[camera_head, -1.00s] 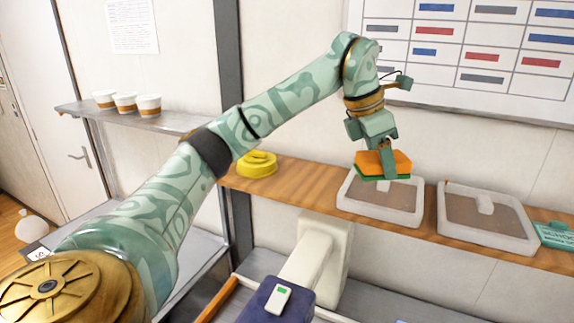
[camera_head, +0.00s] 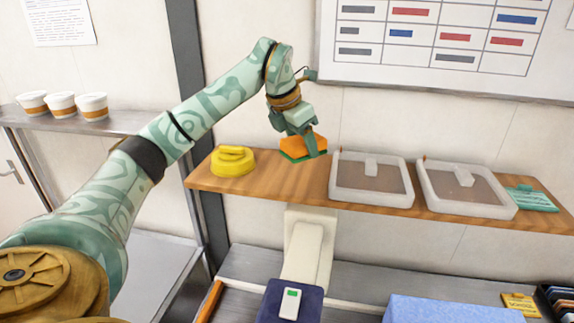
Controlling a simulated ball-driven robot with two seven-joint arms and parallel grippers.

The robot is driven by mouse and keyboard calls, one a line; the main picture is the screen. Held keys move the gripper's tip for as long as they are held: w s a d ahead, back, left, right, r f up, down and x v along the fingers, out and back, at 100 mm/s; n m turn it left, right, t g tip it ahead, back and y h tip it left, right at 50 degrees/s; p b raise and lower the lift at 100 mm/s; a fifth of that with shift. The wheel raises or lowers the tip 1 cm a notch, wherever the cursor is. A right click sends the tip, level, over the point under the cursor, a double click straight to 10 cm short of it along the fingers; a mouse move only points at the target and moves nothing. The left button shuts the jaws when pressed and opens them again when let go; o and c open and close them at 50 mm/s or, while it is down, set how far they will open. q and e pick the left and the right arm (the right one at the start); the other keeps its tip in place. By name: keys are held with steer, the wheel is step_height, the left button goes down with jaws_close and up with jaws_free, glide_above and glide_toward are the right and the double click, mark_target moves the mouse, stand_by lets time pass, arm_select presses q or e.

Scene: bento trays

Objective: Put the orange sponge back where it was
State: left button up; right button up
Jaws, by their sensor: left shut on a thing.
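The orange sponge (camera_head: 301,143), with a green underside, is held by my left gripper (camera_head: 314,146) near the wooden shelf (camera_head: 268,190). The gripper is shut on it. The sponge shows over the shelf between a yellow round object and the left bento tray; I cannot tell whether it touches the shelf. My right gripper is not in view.
The yellow round object (camera_head: 233,162) stands at the shelf's left end. Two lidded trays, a left one (camera_head: 371,198) and a right one (camera_head: 470,207), sit to the right, with a green card (camera_head: 531,199) beyond. Paper cups (camera_head: 62,105) stand on a metal shelf at left.

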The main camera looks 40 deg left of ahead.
arm_select(q)
glide_toward(292, 176)
steer(key=shift+w+d+f, duration=0.55)
steer(key=shift+w+d, duration=0.25)
steer(key=shift+w, duration=0.05)
steer(key=shift+w+a+f, duration=0.25)
steer(key=shift+f, duration=0.25)
steer(key=f, duration=0.3)
steer(key=shift+a+f+p, duration=0.35)
steer(key=shift+a+p, duration=0.05)
steer(key=shift+d, duration=0.1)
steer(key=o, duration=1)
steer(key=shift+f, duration=0.1)
